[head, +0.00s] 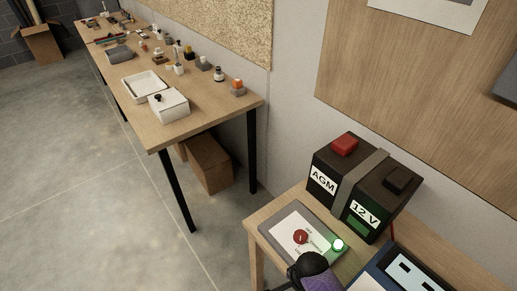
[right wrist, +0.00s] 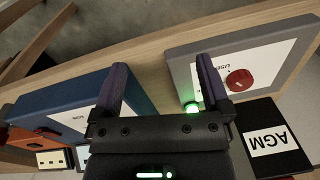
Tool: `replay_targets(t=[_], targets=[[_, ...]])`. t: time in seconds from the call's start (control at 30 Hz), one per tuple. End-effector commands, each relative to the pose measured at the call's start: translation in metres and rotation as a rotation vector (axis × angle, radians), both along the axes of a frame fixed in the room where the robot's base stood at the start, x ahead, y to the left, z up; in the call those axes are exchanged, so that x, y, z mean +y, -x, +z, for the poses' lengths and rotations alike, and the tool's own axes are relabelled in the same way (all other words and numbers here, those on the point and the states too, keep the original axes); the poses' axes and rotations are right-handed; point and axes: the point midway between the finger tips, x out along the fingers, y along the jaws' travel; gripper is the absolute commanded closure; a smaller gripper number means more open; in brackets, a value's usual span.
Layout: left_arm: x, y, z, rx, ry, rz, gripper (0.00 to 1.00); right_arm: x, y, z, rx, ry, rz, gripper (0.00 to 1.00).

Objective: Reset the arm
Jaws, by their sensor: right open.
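My right gripper (head: 312,270) shows at the bottom edge of the head view, by the near edge of a grey and white switch panel. In the right wrist view my right gripper (right wrist: 163,82) has its two purple fingers spread apart with nothing between them. The panel (head: 283,222) carries a red knob (head: 300,237) and a lit green lamp (head: 338,245). In the right wrist view the red knob (right wrist: 239,80) is just right of the right finger, and the green lamp (right wrist: 193,107) is partly behind that finger. My left gripper is not in view.
A black battery (head: 352,185) marked AGM and 12 V stands behind the panel on the small wooden table (head: 262,213). A blue device (head: 385,275) lies to the right. A long workbench (head: 190,122) with trays and small items runs along the wall.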

Motion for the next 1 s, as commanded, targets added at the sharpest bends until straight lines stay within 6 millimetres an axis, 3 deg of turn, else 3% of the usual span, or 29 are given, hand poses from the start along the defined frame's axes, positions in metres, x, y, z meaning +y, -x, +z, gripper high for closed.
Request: replay_targets(t=[0.17, 0.37, 0.47, 0.63, 0.7, 0.8, 1.0], targets=[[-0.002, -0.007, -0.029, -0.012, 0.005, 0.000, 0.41, -0.010, 0.027, -0.054, 0.003, 0.012, 0.146, 0.03], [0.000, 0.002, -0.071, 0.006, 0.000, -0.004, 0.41, -0.028, 0.080, -0.132, 0.002, 0.034, 0.415, 0.03], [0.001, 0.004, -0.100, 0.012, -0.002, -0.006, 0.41, -0.040, 0.120, -0.181, 0.005, 0.050, 0.601, 0.03], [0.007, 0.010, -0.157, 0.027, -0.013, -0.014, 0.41, -0.066, 0.213, -0.264, 0.015, 0.078, 1.010, 0.03], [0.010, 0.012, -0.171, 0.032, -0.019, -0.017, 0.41, -0.074, 0.243, -0.282, 0.016, 0.088, 1.151, 0.03], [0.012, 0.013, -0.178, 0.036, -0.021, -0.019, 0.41, -0.079, 0.265, -0.290, 0.012, 0.096, 1.266, 0.03], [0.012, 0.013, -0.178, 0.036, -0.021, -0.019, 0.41, -0.081, 0.269, -0.289, 0.009, 0.099, 1.293, 0.03]])
